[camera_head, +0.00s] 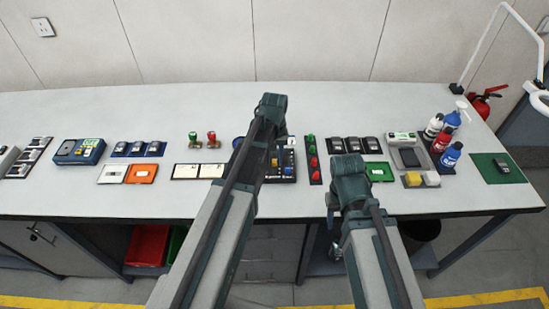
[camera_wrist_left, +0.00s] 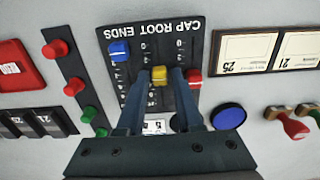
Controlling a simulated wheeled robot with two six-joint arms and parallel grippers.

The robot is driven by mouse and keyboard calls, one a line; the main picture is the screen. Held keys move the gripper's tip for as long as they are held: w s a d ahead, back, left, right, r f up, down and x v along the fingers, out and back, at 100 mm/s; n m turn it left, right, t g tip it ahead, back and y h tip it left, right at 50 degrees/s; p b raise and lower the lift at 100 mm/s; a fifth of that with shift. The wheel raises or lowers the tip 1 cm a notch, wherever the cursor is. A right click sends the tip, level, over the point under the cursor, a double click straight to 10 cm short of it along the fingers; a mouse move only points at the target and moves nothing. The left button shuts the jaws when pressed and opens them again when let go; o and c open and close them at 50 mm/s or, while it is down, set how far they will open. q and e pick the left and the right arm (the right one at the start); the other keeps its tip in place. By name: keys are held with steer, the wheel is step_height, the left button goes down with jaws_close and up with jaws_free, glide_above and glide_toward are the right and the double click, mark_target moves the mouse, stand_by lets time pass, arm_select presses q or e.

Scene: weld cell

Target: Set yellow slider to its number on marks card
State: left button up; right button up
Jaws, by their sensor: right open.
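The slider panel, labelled CAP ROOT ENDS, shows upside down in the left wrist view (camera_wrist_left: 135,45), with blue (camera_wrist_left: 120,50), yellow (camera_wrist_left: 159,76) and red (camera_wrist_left: 194,78) knobs. The yellow knob is between my left gripper's fingertips (camera_wrist_left: 160,73), with narrow gaps seeming to show beside it. In the head view my left arm partly covers the panel (camera_head: 291,178) and hides those fingers. Two framed white cards, marked 25 (camera_wrist_left: 245,55) and 21 (camera_wrist_left: 302,50), lie beside the panel; which is the marks card is unclear. My right gripper (camera_head: 333,217) is near the table's front edge, fingers small.
A strip of red and green buttons (camera_wrist_left: 75,85) and a blue round button (camera_wrist_left: 228,116) flank the panel. Red- and green-handled stamps (camera_head: 211,139) stand behind the cards. Bottles (camera_head: 450,155) stand at the right. The table's front strip (camera_head: 120,200) is clear.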

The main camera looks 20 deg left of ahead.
mark_target(275, 161)
arm_select(q)
step_height(275, 161, up, 14)
steer(key=p, duration=1.3)
steer(key=shift+p, duration=0.4)
steer(key=shift+f, duration=0.1)
steer(key=s+d+f+m+b, duration=0.3)
steer(key=s+d, duration=0.2)
steer(key=s, duration=0.4)
steer(key=s+d+f+m+y+b, duration=0.1)
steer(key=s+d+f+m+b, duration=0.1)
steer(key=s+d, duration=0.4)
steer(key=s+m+b, duration=0.1)
steer(key=s+m, duration=0.1)
steer(key=s, duration=0.1)
steer(key=shift+d+f, duration=0.3)
steer(key=shift+f, duration=0.1)
